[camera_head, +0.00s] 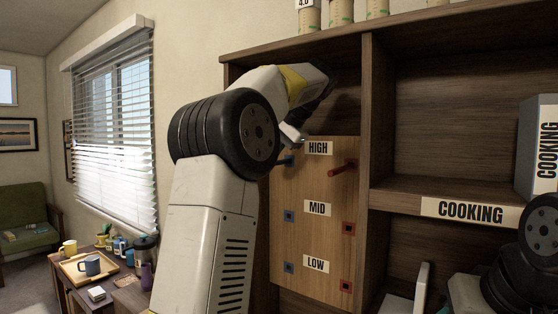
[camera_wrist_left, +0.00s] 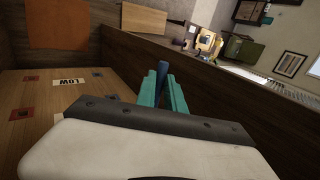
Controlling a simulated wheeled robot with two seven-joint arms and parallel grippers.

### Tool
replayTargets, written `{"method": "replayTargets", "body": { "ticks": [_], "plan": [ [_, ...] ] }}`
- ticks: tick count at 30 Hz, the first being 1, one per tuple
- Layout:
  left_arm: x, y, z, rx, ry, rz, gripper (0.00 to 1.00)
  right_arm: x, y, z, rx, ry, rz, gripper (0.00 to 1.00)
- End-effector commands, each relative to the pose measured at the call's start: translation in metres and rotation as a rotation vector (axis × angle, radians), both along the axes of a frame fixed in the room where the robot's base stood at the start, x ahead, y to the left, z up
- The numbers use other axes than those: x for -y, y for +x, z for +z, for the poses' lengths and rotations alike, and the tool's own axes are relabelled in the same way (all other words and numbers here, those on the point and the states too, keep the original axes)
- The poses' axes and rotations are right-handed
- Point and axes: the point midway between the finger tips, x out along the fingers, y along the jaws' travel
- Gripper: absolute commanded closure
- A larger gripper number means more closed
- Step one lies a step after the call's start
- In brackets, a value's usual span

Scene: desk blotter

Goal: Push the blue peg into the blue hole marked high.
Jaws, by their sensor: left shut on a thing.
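A wooden board (camera_head: 310,235) stands upright in the shelf, with HIGH, MID and LOW labels, blue-marked holes on the left and red-marked holes on the right. The blue mark (camera_head: 288,161) beside HIGH is partly covered by my left arm. My left gripper (camera_wrist_left: 163,90) has teal fingers shut on the blue peg (camera_wrist_left: 162,68), in the left wrist view. The board (camera_wrist_left: 50,100) lies to the left of the fingers there. In the head view the fingers are hidden behind my arm, so I cannot tell whether the peg touches the hole. My right gripper is out of view.
A red peg (camera_head: 342,168) sticks out of the board at the HIGH row. The shelf's upright divider (camera_head: 372,110) stands close to the board's right, with a COOKING shelf edge (camera_head: 470,211) beyond. A tray (camera_head: 85,268) with mugs is on a low table at left.

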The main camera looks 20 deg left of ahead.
Motion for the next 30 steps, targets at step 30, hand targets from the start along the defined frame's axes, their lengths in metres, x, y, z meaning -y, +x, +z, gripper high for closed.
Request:
{"method": "replayTargets", "body": {
  "ticks": [30],
  "plan": [
    [0.009, 0.025, 0.0, 0.0, 0.0, 0.0, 1.0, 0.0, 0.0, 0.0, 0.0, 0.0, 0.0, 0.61]
  ]
}}
